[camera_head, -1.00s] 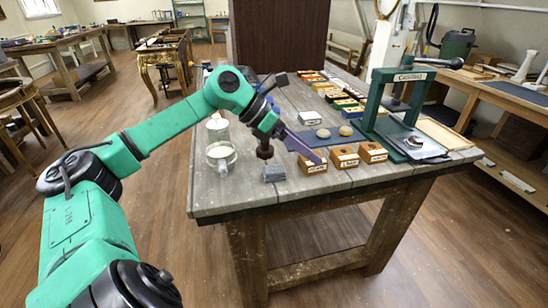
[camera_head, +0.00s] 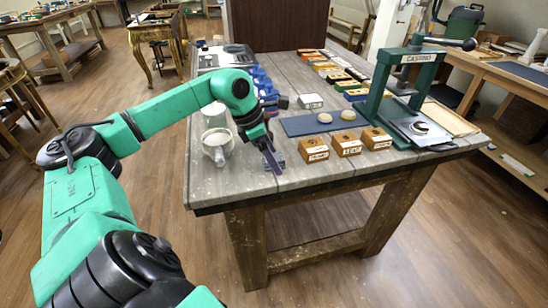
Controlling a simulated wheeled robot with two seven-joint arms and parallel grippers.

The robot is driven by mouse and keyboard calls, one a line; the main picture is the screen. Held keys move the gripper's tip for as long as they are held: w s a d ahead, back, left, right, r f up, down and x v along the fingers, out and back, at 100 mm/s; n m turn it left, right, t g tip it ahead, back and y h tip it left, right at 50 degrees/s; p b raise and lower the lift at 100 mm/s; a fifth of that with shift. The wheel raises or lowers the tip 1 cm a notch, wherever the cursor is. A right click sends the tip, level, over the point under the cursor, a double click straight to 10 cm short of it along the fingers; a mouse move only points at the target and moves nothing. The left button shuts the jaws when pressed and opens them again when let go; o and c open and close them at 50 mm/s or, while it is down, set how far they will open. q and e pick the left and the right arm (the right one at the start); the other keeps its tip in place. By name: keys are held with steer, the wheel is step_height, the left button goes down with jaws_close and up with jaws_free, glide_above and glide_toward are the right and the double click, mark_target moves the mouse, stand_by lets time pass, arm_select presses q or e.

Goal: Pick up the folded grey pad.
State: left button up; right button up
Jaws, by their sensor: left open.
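The folded grey pad (camera_head: 280,157) lies on the wooden table near its front edge. Most of it is hidden behind my left gripper. My left gripper (camera_head: 272,163) is open and points down at the pad, its fingers overlapping the pad in the picture. I cannot tell whether the fingers touch the pad or how far above the table they are. My right gripper is not in view.
Glass jars (camera_head: 217,146) stand just left of the gripper. Wooden boxes (camera_head: 315,149) line the front edge to the right, with a blue mat (camera_head: 300,125) bearing two round tan pieces behind them. A green press (camera_head: 398,90) stands at the right.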

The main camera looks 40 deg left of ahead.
arm_select(q)
steer(key=shift+w+f, duration=0.1)
steer(key=shift+f, duration=0.15)
steer(key=shift+r, duration=0.1)
steer(key=c, duration=1.3)
steer(key=shift+c, duration=0.6)
step_height(320, 180, up, 20)
steer(key=p, duration=0.6)
steer(key=o, duration=0.5)
steer(key=c, duration=0.4)
